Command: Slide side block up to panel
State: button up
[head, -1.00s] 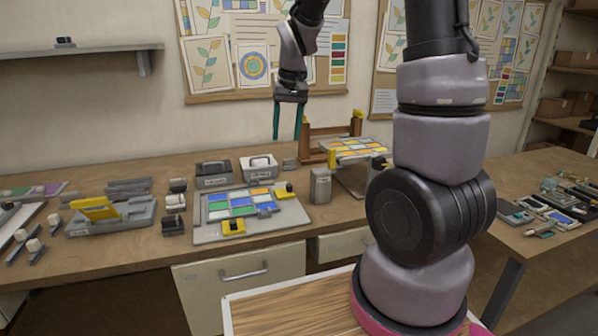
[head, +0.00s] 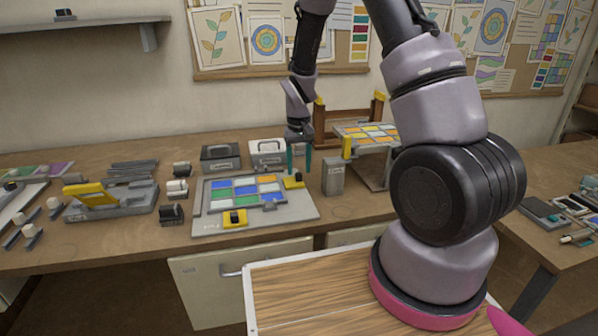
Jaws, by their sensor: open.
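A glass panel (head: 232,187) of blue, green, white and orange panes lies on a grey board (head: 296,213) on the bench. A yellow and dark block (head: 293,181) sits at the panel's right side. Another yellow and dark block (head: 235,219) sits at its front edge. My gripper (head: 299,163) points down with two teal fingers, open, just above and behind the right side block. The left finger overlaps that block in the picture; I cannot tell whether they touch.
A grey canister (head: 333,176) stands close to the right of my gripper. Grey boxes (head: 267,152) stand behind the board. A raised stand with a second coloured panel (head: 368,134) is to the right. A yellow-handled tool (head: 92,193) lies left.

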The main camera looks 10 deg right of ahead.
jog(key=shift+f, duration=1.05)
grip_shut()
jog(key=shift+a, duration=0.1)
dwell(0.6)
